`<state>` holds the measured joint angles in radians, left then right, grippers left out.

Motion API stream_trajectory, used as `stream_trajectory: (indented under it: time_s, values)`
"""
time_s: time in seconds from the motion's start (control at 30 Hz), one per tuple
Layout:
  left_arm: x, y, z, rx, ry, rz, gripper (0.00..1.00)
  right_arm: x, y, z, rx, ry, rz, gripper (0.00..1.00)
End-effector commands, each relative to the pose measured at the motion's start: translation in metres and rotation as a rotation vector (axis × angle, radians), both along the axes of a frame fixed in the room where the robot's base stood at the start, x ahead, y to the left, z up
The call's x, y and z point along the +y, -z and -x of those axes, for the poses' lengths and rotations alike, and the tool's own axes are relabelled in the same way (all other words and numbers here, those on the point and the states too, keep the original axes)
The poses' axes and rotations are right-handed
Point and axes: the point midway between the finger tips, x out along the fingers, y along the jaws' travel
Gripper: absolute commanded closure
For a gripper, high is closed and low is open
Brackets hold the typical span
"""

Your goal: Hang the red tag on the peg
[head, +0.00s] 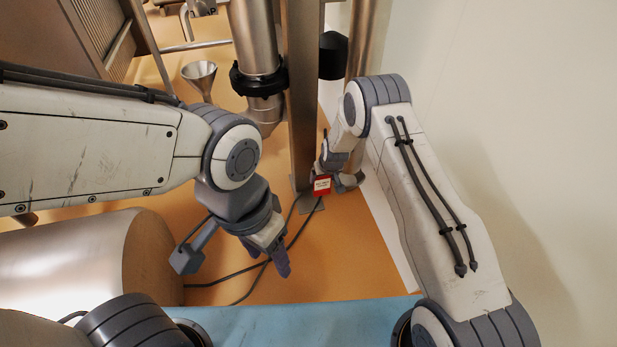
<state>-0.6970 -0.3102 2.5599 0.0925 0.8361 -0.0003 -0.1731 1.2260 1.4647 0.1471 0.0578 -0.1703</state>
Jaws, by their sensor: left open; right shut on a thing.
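The red tag (322,188), with a white label on its face, is near the foot of the steel post in the head view. My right gripper (323,174) is shut on the tag, at its upper part. The fingers are small and partly hidden, so the exact grip is hard to see. My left gripper (276,258) is open and empty, pointing down, nearer to me and left of the tag. I cannot make out the peg; it may be hidden by the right wrist or the post.
The steel post (303,100) stands just left of the tag. A steel pipe with a black clamp (259,78) and a funnel (199,73) are further left. A steel drum (90,255) lies at lower left. A pale wall (520,120) bounds the right side.

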Motion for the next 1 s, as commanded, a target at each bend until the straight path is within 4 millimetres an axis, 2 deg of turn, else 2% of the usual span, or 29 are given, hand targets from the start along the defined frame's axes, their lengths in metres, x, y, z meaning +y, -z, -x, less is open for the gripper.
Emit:
stream_trajectory:
  time_s: [0.1,0.2,0.4,0.57,0.8,1.0]
  values:
    - [0.000,-0.010,0.000,0.001,0.000,-0.001,0.41,0.008,0.005,-0.005,0.000,-0.003,0.004,0.75]
    - [0.000,0.016,0.000,0.000,0.000,0.000,0.41,0.025,0.026,-0.015,-0.002,-0.004,0.001,0.75]
    - [0.000,0.031,0.000,0.001,0.000,-0.001,0.41,0.044,0.036,-0.029,-0.001,0.000,0.001,0.75]
    - [0.000,0.036,0.000,0.000,0.000,0.000,0.41,0.047,0.042,-0.030,0.001,0.002,0.002,0.75]
    - [0.000,0.064,0.000,0.000,0.000,0.000,0.41,0.046,0.075,-0.030,0.001,0.003,0.001,0.75]
    - [0.000,0.062,0.000,0.000,0.000,0.000,0.41,0.046,0.074,-0.030,0.000,0.003,0.001,0.75]
